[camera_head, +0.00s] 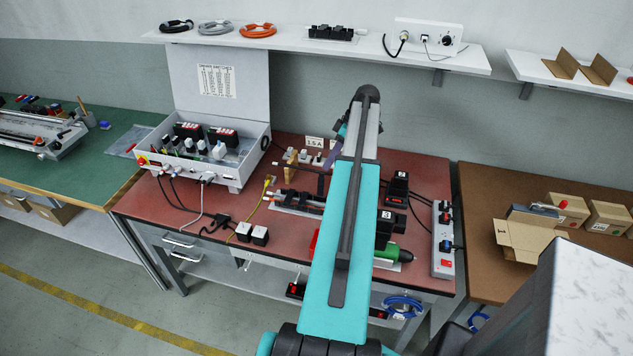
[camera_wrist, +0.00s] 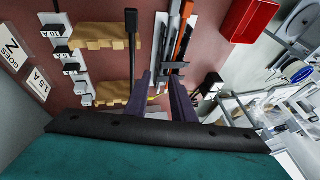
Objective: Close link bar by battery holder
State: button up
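My gripper (camera_wrist: 161,78) shows in the wrist view as two purple fingers standing apart, with nothing clearly held between them. In the head view its purple part (camera_head: 332,152) shows beyond my arm, above the back of the red bench. A white plate (camera_wrist: 193,18) carrying black and orange bars (camera_wrist: 178,42) lies ahead of the fingertips; these bars also show in the head view (camera_head: 298,200). A separate long black bar (camera_wrist: 131,48) stands left of the fingers, beside wooden blocks. I cannot tell for sure which bar is the link bar or which part is the battery holder.
Notched wooden blocks (camera_wrist: 98,37) and small labelled pieces stand left of the fingers. A red bin (camera_wrist: 250,18) lies to the right. A white equipment case (camera_head: 215,160) stands on the bench's left, and a power strip (camera_head: 443,240) on its right.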

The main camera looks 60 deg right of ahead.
aim_at(321, 184)
jog(key=shift+p+x, duration=1.55)
jog(key=shift+x, duration=3.8)
grip_shut()
jog(key=shift+d, duration=0.25)
jog(key=shift+a, duration=0.2)
